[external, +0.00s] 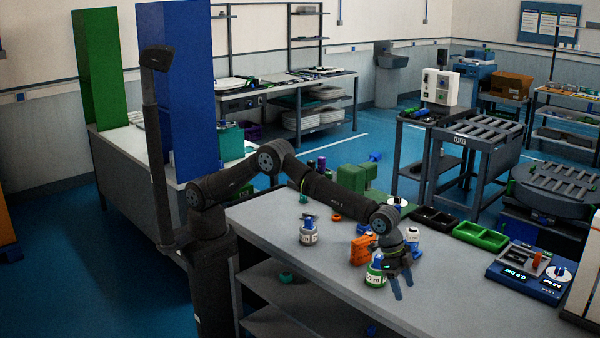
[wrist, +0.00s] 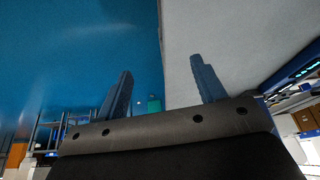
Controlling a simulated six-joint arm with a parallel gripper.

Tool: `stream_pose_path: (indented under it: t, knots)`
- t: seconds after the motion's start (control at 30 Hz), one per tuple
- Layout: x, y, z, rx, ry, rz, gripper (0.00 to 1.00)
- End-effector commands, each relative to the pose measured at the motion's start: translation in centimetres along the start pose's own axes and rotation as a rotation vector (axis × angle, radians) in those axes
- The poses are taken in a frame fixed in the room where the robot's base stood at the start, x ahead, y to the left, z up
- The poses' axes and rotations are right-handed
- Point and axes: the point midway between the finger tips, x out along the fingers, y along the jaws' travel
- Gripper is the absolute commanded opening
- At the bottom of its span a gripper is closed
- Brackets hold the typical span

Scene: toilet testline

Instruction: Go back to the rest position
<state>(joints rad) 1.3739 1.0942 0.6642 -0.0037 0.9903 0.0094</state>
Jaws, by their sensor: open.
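My gripper (external: 396,287) is above the front part of the grey bench (external: 440,310), its two blue-grey fingers pointing down. In the wrist view my gripper (wrist: 162,88) has its fingers spread wide with nothing between them. A bottle with a green label (external: 376,272) stands just left of the gripper; I cannot tell whether they touch. An orange block-like part (external: 361,249) is behind that bottle. A white bottle with a blue top (external: 412,240) is behind the gripper.
A grey-labelled bottle (external: 309,232) stands further left on the bench. A black tray (external: 436,219) and a green tray (external: 481,236) lie at the back edge. A blue scale-like device (external: 529,272) is at the right. The bench front right of my gripper is clear.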

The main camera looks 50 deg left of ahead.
Motion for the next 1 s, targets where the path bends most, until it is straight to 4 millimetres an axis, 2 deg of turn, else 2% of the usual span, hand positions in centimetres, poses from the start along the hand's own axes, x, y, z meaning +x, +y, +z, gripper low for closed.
stream_pose_path:
  t: [0.03,0.3,0.5,0.7,1.0]
  knots:
    - [0.8,-1.1,0.0,-0.005,-0.002,-0.002,0.63]
    - [4.0,-5.3,-0.7,-0.005,-0.001,-0.001,0.63]
    - [5.5,-7.3,-1.0,-0.004,0.0,-0.002,0.63]
    - [6.2,-8.2,-1.1,-0.002,-0.001,-0.001,0.63]
    - [6.2,-8.2,-1.2,-0.002,-0.001,-0.001,0.63]
